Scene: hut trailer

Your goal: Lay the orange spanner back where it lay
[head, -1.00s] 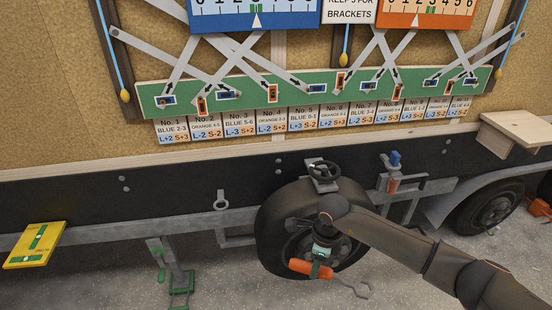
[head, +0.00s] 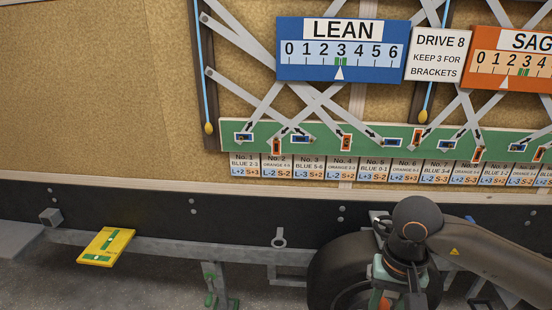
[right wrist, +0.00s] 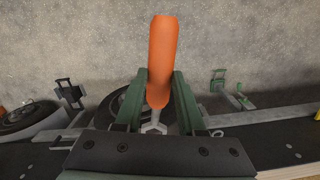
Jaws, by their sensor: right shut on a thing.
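The orange spanner shows best in the right wrist view, with its thick orange handle (right wrist: 163,60) and a grey metal end (right wrist: 155,127) below it. My right gripper (right wrist: 160,78) is shut on the handle, with a green finger on each side. In the head view my right gripper (head: 388,290) hangs at the bottom edge in front of the black wheel (head: 335,265). Only a bit of orange shows there; the rest of the spanner is hidden or out of frame. My left gripper is not in view.
The trailer's dark side rail (head: 180,205) runs across, with a yellow level plate (head: 105,246) sticking out at left. A green-footed jack (head: 212,285) stands beside the wheel. Above are a green strip (head: 310,144) with pivoted grey bars and the blue LEAN scale (head: 342,50).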

